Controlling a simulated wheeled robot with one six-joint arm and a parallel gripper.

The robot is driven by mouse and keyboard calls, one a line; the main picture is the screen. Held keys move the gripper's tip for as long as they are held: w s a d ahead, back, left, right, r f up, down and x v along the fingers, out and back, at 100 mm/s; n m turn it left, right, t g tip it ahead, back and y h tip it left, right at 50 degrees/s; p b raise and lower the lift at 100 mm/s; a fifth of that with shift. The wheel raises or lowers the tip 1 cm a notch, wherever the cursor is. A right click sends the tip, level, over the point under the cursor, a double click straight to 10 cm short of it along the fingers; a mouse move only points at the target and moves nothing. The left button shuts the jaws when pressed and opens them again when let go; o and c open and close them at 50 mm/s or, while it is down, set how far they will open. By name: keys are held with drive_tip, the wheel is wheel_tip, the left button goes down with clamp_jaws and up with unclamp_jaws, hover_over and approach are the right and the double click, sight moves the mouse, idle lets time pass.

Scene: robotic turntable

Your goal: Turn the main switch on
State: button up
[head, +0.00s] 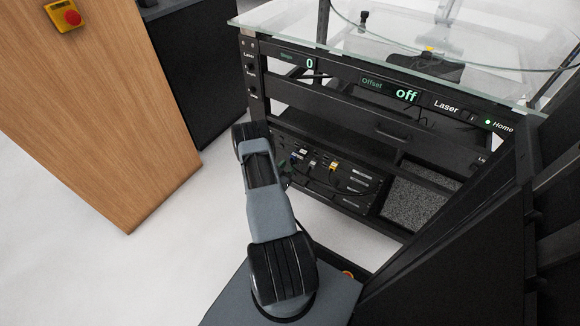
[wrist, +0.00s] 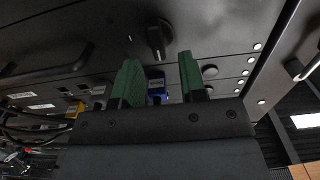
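A black rotary knob (wrist: 158,40), which looks like the main switch, sits on a dark panel in the wrist view. My gripper (wrist: 160,78) has two green fingers, spread apart with nothing held between them. The fingertips point towards the panel, just below the knob in the picture, and seem not to touch it. A blue plug (wrist: 156,88) shows between the fingers. In the head view my arm reaches to the rack, and my gripper and the knob cannot be made out there.
Cables and a yellow plug (wrist: 76,108) are at the left in the wrist view. The rack (head: 440,150) has a glass top (head: 400,35) and displays reading 0 and off. A wooden panel (head: 100,110) with a red button (head: 72,17) stands left. White floor (head: 110,270) is clear.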

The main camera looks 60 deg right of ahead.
drive_tip(key=shift+d, duration=0.95)
drive_tip(key=shift+c, duration=0.2)
clamp_jaws()
